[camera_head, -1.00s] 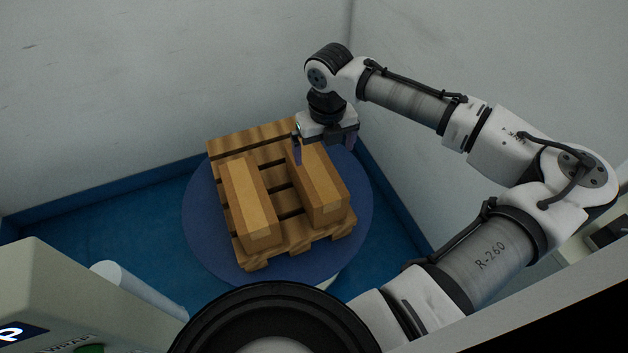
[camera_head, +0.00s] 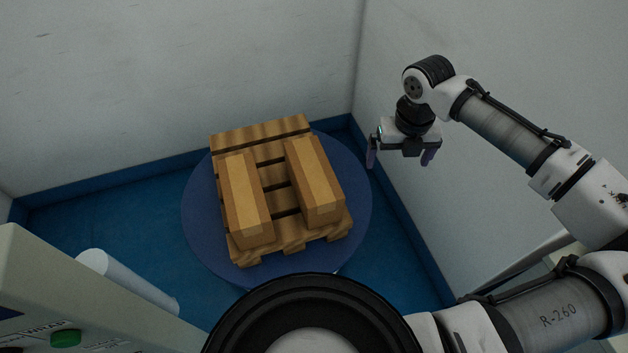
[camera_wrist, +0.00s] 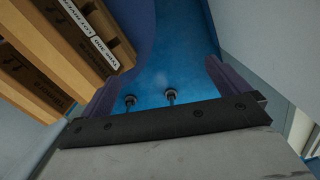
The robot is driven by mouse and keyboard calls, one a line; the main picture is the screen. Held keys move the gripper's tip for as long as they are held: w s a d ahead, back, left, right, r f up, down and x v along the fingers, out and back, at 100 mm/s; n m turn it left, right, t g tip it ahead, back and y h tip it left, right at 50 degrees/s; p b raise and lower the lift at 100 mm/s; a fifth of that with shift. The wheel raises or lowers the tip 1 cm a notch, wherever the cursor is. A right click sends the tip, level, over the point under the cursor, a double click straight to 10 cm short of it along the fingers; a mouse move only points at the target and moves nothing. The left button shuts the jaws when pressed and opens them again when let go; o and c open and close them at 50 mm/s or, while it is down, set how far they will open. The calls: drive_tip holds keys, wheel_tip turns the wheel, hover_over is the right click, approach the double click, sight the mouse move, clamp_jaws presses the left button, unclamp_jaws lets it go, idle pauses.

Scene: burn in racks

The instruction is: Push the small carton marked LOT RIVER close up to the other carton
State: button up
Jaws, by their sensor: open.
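Two long brown cartons lie side by side on a wooden pallet (camera_head: 262,130), the left carton (camera_head: 245,200) and the right carton (camera_head: 316,182). A gap with bare slats shows between them. My gripper (camera_head: 400,160) is open and empty, hanging to the right of the right carton and clear of it. In the wrist view the open fingers (camera_wrist: 160,82) have only blue floor and turntable between them. A brown carton side (camera_wrist: 65,30) with a white label shows at upper left there; its small tilted lettering seems to include LOT RIVER.
The pallet stands on a round blue turntable (camera_head: 200,215) in a walled corner. The right wall (camera_head: 450,220) is close to my gripper. A machine cabinet with a green button (camera_head: 66,338) and a white cylinder (camera_head: 128,280) stand at lower left.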

drive_tip(key=shift+c, duration=0.4)
